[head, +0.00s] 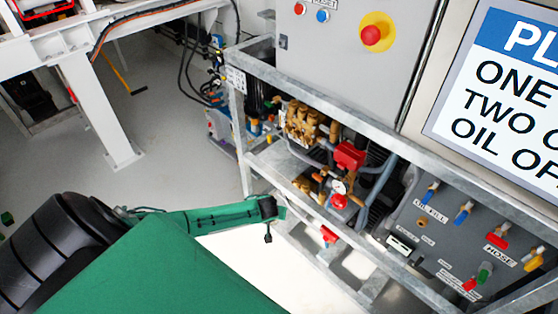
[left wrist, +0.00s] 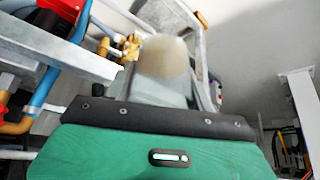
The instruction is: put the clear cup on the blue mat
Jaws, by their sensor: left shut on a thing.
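In the left wrist view a pale, see-through, blurred form, which I take for the clear cup (left wrist: 168,57), stands up beyond the green wrist. My left gripper (left wrist: 160,88) is shut on it; its fingertips and the exact contact are not clear. In the head view my left arm comes in from the lower left, and its green parts reach toward the metal frame. The cup cannot be made out there. The blue mat is in neither view. My right gripper is not in view.
A grey metal pump frame (head: 330,118) with pipes, red parts (head: 349,155) and coloured valve handles fills the right. A control box with a red button (head: 371,35) sits above. A white steel bench (head: 95,100) stands at the left. Open grey floor (head: 175,120) lies between.

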